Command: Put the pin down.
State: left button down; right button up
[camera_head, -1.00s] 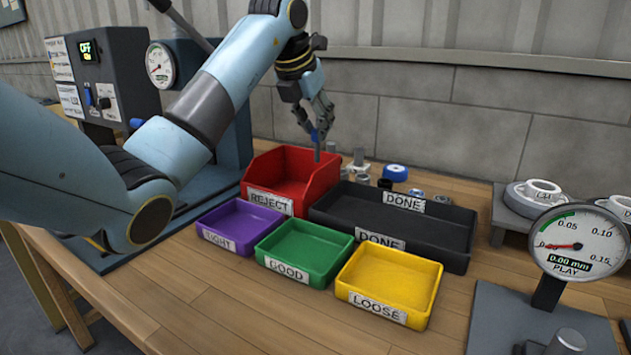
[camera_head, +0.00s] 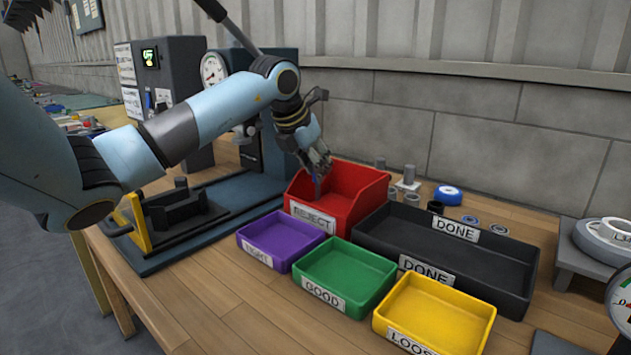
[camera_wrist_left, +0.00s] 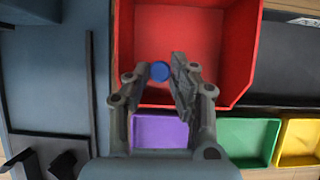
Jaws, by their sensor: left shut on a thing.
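My left gripper (camera_head: 318,168) reaches in from the left, pointing down over the front part of the red REJECT bin (camera_head: 362,204). It is shut on the pin (camera_head: 317,188), which hangs below the fingertips. In the left wrist view the pin shows end-on as a blue round end (camera_wrist_left: 160,71) between the fingers, with the red bin floor (camera_wrist_left: 195,30) behind it. I cannot tell how far the pin's lower end is above the bin floor. The visible bin floor looks bare. My right gripper is not in view.
Purple (camera_head: 278,262), green (camera_head: 330,300) and yellow (camera_head: 455,335) trays stand in front. A black DONE tray (camera_head: 480,275) is to the right. A press with a dial (camera_head: 213,68) stands left.

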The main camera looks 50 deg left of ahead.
aim_at(315, 181)
pick_arm(q)
jog(key=shift+f, duration=1.65)
jog(key=shift+f, duration=0.1)
jog(key=c, duration=1.1)
grip_release()
jog(key=shift+c, duration=0.2)
jog(key=shift+r, duration=0.25)
jog(key=p+v, duration=0.1)
jog(key=v, duration=1)
jog(key=shift+s+r, duration=0.2)
jog(key=shift+r, duration=0.1)
jog(key=shift+d, duration=0.1)
